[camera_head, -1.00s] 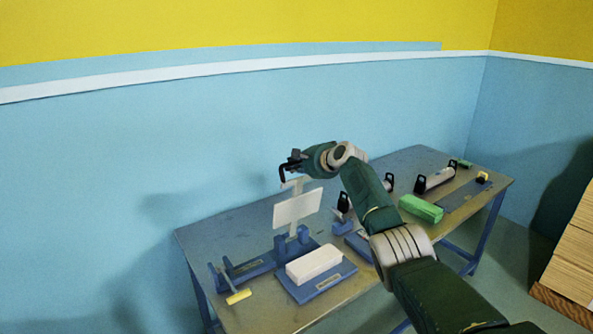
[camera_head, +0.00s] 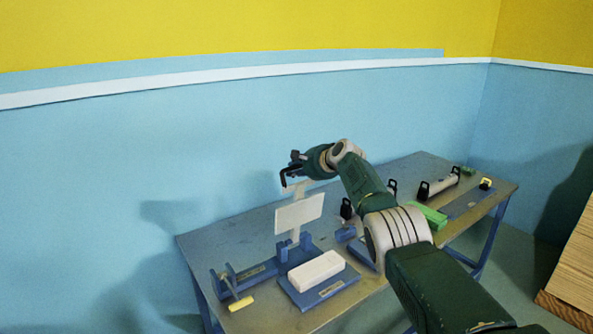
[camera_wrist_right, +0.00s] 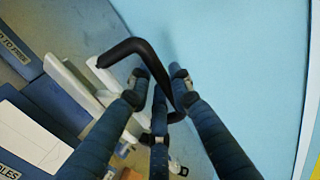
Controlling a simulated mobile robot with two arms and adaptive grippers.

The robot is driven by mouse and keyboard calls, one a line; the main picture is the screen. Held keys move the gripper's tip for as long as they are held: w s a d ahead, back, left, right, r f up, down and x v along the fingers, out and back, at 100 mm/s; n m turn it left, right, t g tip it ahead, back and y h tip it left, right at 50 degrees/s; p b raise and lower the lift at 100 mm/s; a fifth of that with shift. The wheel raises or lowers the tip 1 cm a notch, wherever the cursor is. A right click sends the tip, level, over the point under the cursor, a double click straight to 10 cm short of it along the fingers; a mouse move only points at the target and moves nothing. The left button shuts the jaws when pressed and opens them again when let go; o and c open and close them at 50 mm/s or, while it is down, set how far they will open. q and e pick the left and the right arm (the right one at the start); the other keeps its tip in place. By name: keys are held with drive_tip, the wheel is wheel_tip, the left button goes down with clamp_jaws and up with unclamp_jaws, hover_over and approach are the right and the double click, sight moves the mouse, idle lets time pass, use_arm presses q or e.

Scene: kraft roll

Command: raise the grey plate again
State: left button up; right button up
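The plate (camera_head: 299,212) looks off-white and stands upright on a stem above a blue stand (camera_head: 292,246). A pale crossbar (camera_head: 297,187) tops the stem. My right gripper (camera_head: 293,160) is just above the crossbar, with its fingers closed around a black bent handle (camera_head: 285,178). The right wrist view shows the black handle (camera_wrist_right: 135,45) running between the dark fingers of the right gripper (camera_wrist_right: 162,92). Its bent free end reaches over pale parts at the left; I cannot tell if it touches them. My left gripper is not in view.
A white block (camera_head: 316,271) lies on a blue base in front of the stand. A yellow-handled tool (camera_head: 240,304) is at the table's front left. A green block (camera_head: 432,218) and a roll with black end holders (camera_head: 440,187) are at the right. The table's back left is bare.

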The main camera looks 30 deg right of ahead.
drive_tip(key=o, duration=0.3)
drive_tip(key=shift+w+r, duration=0.3)
drive_tip(key=shift+r, duration=0.35)
drive_tip(key=shift+w+a, duration=0.1)
drive_tip(key=shift+f, duration=0.2)
drive_tip(key=shift+s+d+r, duration=0.1)
drive_tip(key=shift+s+d, duration=0.25)
drive_tip(key=shift+s, duration=0.05)
drive_tip(key=shift+s+r, duration=0.25)
drive_tip(key=shift+s, duration=0.4)
drive_tip(key=v, duration=0.9)
drive_tip(key=shift+s+a, duration=0.3)
drive_tip(key=shift+s, duration=0.05)
